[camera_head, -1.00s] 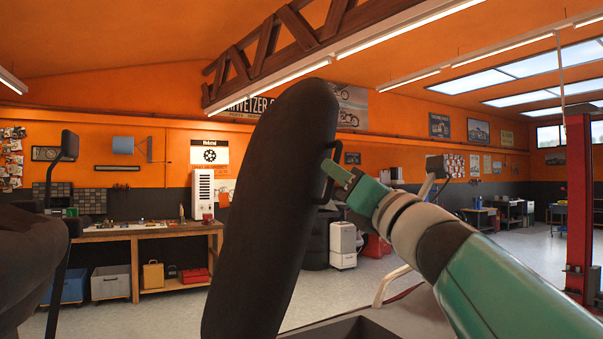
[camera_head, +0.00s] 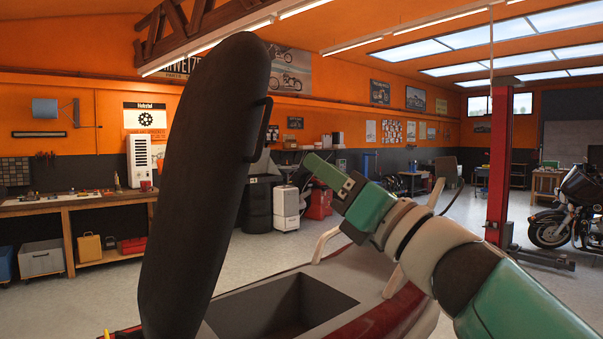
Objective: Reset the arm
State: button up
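My arm reaches in from the lower right. My gripper (camera_head: 326,172) is at its end, pointing up and left. It is apart from the black handle (camera_head: 258,130), with a clear gap between them, and I see nothing held in it. Whether its fingers are open or shut is too small to tell. The handle is fixed to the right side of a tall black padded seat or lid (camera_head: 205,180), which stands nearly upright, tilted a little to the right. Beneath it is a red and white body with an open, dark, empty-looking compartment (camera_head: 283,306).
A wooden workbench (camera_head: 105,199) stands at the left wall. A white cabinet (camera_head: 286,208) and a black drum (camera_head: 257,204) stand behind the seat. A red lift post (camera_head: 499,165) and a motorcycle (camera_head: 570,208) are at the right. Pale floor between them is clear.

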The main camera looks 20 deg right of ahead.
jog(key=w+d+f+m+g+h, duration=0.25)
jog(key=f+m+h, duration=0.35)
jog(key=f+m, duration=0.45)
jog(key=w+d+f+m+g+h, duration=0.1)
jog(key=d+f+m+g+h, duration=0.15)
jog(key=f+m+h, duration=0.85)
jog(key=s+a+f+m+g+y, duration=0.4)
jog(key=s+f+m+g, duration=0.1)
jog(key=f, duration=0.5)
jog(key=s+a+f+m+g+y, duration=0.4)
jog(key=s+f+m, duration=0.3)
jog(key=f+m, duration=0.2)
jog(key=shift+s+a+f+m+g, duration=0.35)
jog(key=shift+a+f+g, duration=0.15)
jog(key=shift+a+g, duration=0.35)
jog(key=shift+d, duration=0.1)
